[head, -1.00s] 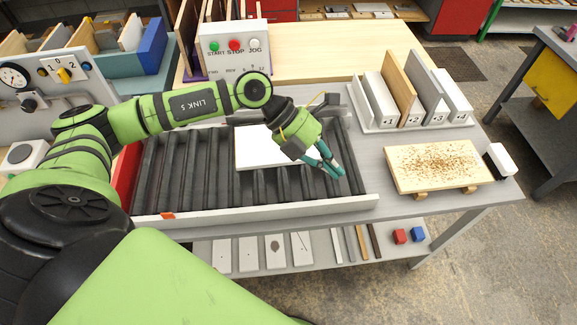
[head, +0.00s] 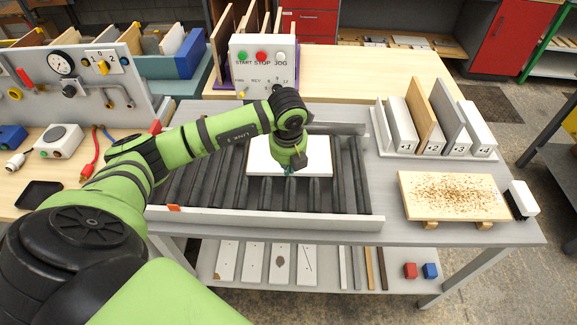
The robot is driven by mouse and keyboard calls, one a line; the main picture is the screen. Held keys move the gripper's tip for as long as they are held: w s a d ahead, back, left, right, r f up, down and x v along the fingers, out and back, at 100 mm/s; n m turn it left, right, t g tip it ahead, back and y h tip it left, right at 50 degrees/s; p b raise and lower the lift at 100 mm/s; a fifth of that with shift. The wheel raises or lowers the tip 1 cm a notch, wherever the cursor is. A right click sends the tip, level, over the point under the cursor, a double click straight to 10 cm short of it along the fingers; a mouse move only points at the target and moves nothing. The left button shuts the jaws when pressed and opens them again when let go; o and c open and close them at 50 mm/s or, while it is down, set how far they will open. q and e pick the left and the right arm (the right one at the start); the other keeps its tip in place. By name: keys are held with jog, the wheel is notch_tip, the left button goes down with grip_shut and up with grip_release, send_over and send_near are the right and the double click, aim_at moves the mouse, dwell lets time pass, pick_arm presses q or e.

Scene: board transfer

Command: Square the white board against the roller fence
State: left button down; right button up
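The white board (head: 317,157) lies flat on the dark rollers of the conveyor (head: 208,180), towards their far side. My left gripper (head: 289,172) points down over the middle of the board. Its fingers are mostly hidden under the wrist, so I cannot tell whether they are open or whether they touch the board. A pale rail (head: 270,217) runs along the near edge of the rollers, with an orange mark near its left end. Another grey rail (head: 338,128) shows behind the rollers. My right gripper is not in view.
A control box (head: 262,65) with START, STOP and JOG buttons stands behind the conveyor. A rack of upright boards (head: 428,125) stands at the back right. A speckled wooden board (head: 452,195) and a black-and-white block (head: 521,199) are at the right. Bare rollers lie either side of the board.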

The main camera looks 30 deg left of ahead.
aim_at(289, 180)
pick_arm(q)
jog(key=shift+w+a+f+b, duration=0.1)
jog(key=shift+w+f+b, duration=0.1)
jog(key=shift+f+b, duration=0.55)
jog(key=shift+w+a+f+b, duration=0.15)
jog(key=shift+f+b, duration=0.3)
jog(key=shift+f, duration=0.55)
jog(key=shift+w+f+b, duration=0.25)
jog(key=shift+f+b, duration=0.55)
jog(key=shift+f, duration=0.2)
jog(key=shift+w+a+r+b, duration=0.1)
jog(key=shift+w+a+b, duration=0.35)
jog(key=shift+w, duration=0.15)
jog(key=shift+w+a+b, duration=0.35)
jog(key=shift+w+b, duration=0.05)
jog(key=shift+w, duration=0.15)
jog(key=shift+r, duration=0.1)
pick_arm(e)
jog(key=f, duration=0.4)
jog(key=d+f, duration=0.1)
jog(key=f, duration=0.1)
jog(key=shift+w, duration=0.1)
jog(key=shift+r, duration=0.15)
